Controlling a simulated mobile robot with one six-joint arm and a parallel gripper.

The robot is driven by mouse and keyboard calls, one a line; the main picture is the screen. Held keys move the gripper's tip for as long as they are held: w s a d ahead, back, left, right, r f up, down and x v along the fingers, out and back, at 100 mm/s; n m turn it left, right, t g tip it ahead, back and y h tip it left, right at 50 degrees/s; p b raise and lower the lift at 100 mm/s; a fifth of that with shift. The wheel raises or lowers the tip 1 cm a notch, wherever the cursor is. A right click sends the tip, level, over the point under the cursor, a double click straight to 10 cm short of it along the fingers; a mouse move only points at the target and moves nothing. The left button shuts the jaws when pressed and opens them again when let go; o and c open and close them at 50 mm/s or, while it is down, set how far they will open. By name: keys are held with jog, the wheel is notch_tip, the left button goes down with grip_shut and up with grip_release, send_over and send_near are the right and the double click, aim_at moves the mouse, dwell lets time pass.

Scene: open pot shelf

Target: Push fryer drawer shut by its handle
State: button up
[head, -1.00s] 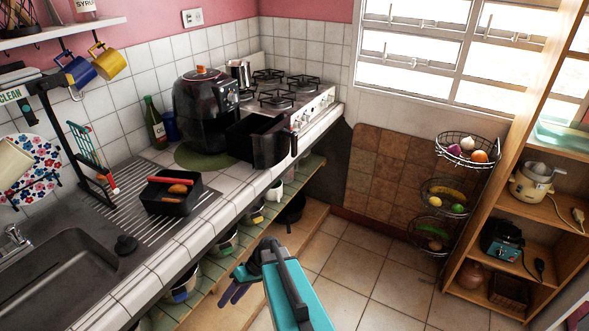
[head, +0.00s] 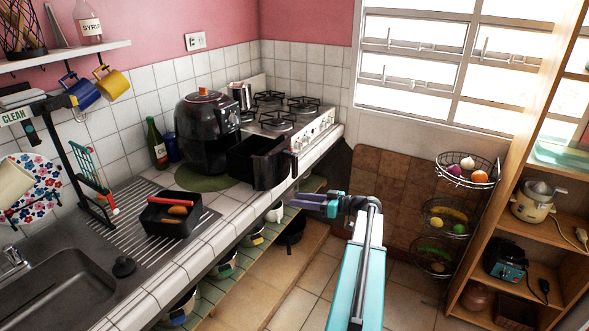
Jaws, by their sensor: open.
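The black air fryer (head: 207,135) stands on a green mat on the tiled counter, beside the stove. Its drawer (head: 255,163) is pulled out toward the counter's front edge. The drawer handle (head: 291,160) sticks out from the drawer front over the counter edge. My gripper (head: 306,202) is open and empty. It shows in front of the counter, below and right of the handle in the picture, and apart from it. Its purple fingers point left.
A black tray (head: 171,213) with food sits left on the counter, near the sink (head: 60,290). The stove (head: 290,115) is behind the drawer. An open shelf (head: 270,250) with pots runs under the counter. Wire baskets (head: 467,170) hang at right.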

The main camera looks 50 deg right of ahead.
jog(key=n+t+h, duration=0.1)
jog(key=t, duration=0.1)
send_near(297, 168)
jog(key=s, duration=0.3)
jog(key=shift+d, duration=0.1)
jog(key=p+x, duration=0.5)
jog(key=x, duration=0.7)
jog(key=shift+w+d+r, duration=0.15)
jog(key=shift+p+x, duration=0.3)
jog(key=shift+x, duration=0.45)
jog(key=shift+c, duration=0.5)
grip_shut()
